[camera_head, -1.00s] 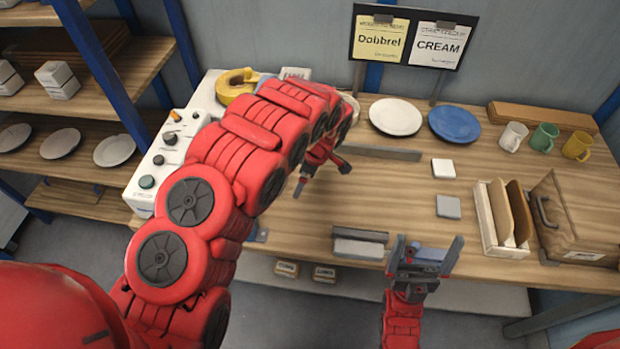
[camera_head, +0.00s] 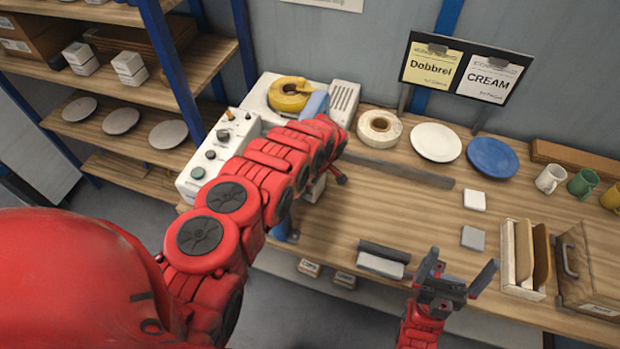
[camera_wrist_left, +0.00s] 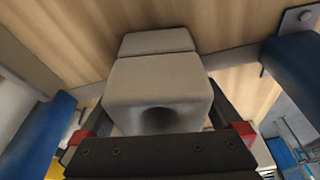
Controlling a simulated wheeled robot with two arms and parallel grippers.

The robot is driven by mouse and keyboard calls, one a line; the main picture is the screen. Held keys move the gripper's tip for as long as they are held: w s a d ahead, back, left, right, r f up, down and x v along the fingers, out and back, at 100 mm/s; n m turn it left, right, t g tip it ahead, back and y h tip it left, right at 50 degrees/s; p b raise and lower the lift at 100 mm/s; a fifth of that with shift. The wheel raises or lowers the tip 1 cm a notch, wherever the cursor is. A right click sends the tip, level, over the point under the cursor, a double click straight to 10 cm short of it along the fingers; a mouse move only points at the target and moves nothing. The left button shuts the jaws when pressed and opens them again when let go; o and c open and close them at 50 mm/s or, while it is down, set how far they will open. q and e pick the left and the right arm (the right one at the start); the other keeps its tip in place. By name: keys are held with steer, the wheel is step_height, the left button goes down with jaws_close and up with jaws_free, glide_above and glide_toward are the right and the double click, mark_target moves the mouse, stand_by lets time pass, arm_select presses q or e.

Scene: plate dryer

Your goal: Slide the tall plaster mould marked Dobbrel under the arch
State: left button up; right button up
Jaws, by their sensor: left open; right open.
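In the left wrist view a pale grey plaster mould (camera_wrist_left: 160,85) with a round hollow in its near face stands between the open jaws of my left gripper (camera_wrist_left: 160,112). I cannot tell whether the jaws touch it, and no name shows on it. Blue uprights, seemingly the arch's legs, stand to the left (camera_wrist_left: 38,140) and right (camera_wrist_left: 294,72) of it. In the head view my left arm hides most of this; a small part of a pale block (camera_head: 315,188) shows beside it. My right gripper (camera_head: 461,278) is open and empty at the bench's front edge.
A yellow Dobbrel card (camera_head: 432,68) and a white CREAM card (camera_head: 488,80) hang behind the bench. A long grey bar (camera_head: 400,170) lies right of my left arm. A dark-and-white block (camera_head: 382,262) lies near the front edge. The mid-bench is mostly clear.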

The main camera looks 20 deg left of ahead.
arm_select(q)
steer(key=shift+c, duration=0.2)
jaws_close()
stand_by(0.5)
